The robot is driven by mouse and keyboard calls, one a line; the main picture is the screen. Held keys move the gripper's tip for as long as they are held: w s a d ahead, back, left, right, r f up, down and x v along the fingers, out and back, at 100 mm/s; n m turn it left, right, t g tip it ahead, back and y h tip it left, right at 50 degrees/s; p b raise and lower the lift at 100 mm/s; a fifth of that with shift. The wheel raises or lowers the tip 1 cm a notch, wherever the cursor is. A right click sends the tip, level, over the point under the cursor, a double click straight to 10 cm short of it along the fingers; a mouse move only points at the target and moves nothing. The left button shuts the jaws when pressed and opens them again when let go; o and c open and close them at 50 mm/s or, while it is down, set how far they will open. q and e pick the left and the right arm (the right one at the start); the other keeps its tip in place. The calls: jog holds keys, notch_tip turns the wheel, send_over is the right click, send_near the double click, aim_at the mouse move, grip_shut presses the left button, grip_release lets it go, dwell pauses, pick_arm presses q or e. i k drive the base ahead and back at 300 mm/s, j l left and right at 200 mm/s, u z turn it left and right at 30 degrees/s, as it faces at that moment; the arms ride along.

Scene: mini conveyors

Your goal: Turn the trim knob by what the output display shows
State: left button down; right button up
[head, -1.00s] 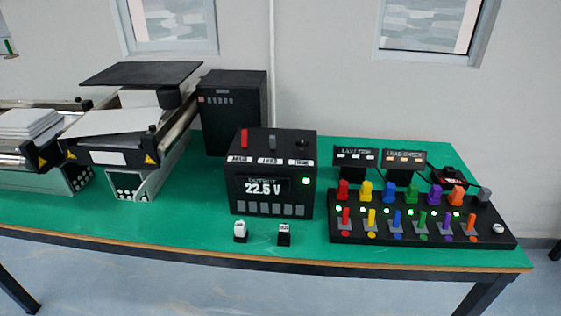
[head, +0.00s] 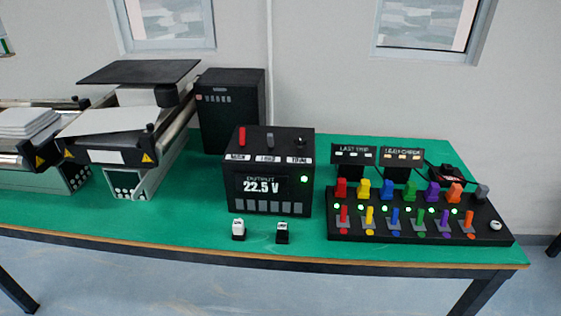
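The output display (head: 262,187) is on the front of a black box (head: 306,192) on the green table and reads 22.5 V. A green light (head: 304,179) glows beside it. On top of the box are a red lever (head: 242,137), a grey lever (head: 270,140) and, at the right, the dark round trim knob (head: 300,141) behind a label that seems to read TRIM. The knob's pointer direction is too small to tell. Neither of my grippers is in the head view.
A black panel (head: 420,236) with coloured plugs, switches and several green lights stands right of the box. Two small signs stand behind it. Mini conveyors (head: 130,150) and a dark cabinet (head: 232,110) are at left.

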aim_at(299, 139)
jog(key=l+u, duration=0.15)
jog(key=u, duration=0.2)
jog(key=k+l+u, duration=0.1)
jog(key=u, duration=0.25)
jog(key=l+u, duration=0.2)
jog(key=u, duration=0.15)
jog(key=k, duration=0.05)
